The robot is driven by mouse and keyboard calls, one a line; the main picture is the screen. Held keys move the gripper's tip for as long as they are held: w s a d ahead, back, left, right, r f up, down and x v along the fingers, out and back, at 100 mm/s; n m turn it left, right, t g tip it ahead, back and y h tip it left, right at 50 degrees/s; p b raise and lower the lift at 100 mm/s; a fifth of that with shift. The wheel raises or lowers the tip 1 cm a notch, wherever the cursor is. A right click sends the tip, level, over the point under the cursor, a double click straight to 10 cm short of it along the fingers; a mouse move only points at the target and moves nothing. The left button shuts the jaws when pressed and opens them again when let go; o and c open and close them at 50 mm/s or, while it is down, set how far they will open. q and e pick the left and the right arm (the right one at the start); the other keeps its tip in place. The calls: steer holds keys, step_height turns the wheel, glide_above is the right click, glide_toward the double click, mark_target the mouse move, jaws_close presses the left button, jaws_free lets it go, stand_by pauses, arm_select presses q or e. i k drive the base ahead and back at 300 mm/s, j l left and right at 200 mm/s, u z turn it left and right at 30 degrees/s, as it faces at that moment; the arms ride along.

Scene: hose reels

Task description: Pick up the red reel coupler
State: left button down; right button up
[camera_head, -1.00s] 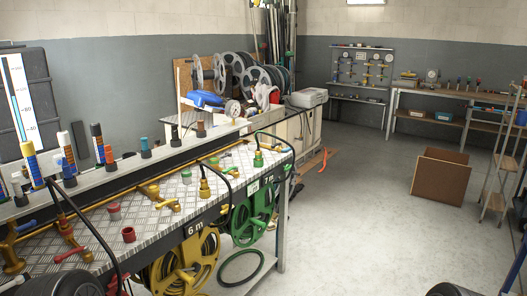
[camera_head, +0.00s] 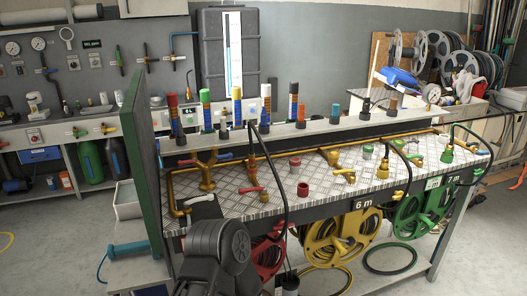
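A short red cylindrical fitting (camera_head: 303,189) stands upright on the tread-plate bench top (camera_head: 325,203). A paler red one (camera_head: 295,162) stands behind it. A red hose reel (camera_head: 268,252) hangs under the bench, partly hidden by a black part of my arm. A black hose (camera_head: 283,190) arches over the bench front toward this reel. Its upper end is among valve parts by a red handle (camera_head: 253,189), and I cannot tell which red piece is the reel's coupler. Neither gripper's fingers show in the camera_head view.
A yellow reel (camera_head: 343,236) and a green reel (camera_head: 418,212) hang further right. Yellow (camera_head: 383,168) and green-yellow (camera_head: 447,154) couplers stand above them. A green upright panel (camera_head: 139,165) edges the bench at left.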

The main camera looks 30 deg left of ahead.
mark_target(251, 154)
steer(key=u, duration=1.1)
steer(key=i+j, duration=0.15)
steer(key=j, duration=0.2)
steer(key=i+j+z, duration=0.1)
steer(key=j, duration=0.2)
steer(key=i+j, duration=0.15)
steer(key=j, duration=0.2)
steer(key=i+j+z, duration=0.1)
steer(key=j, duration=0.25)
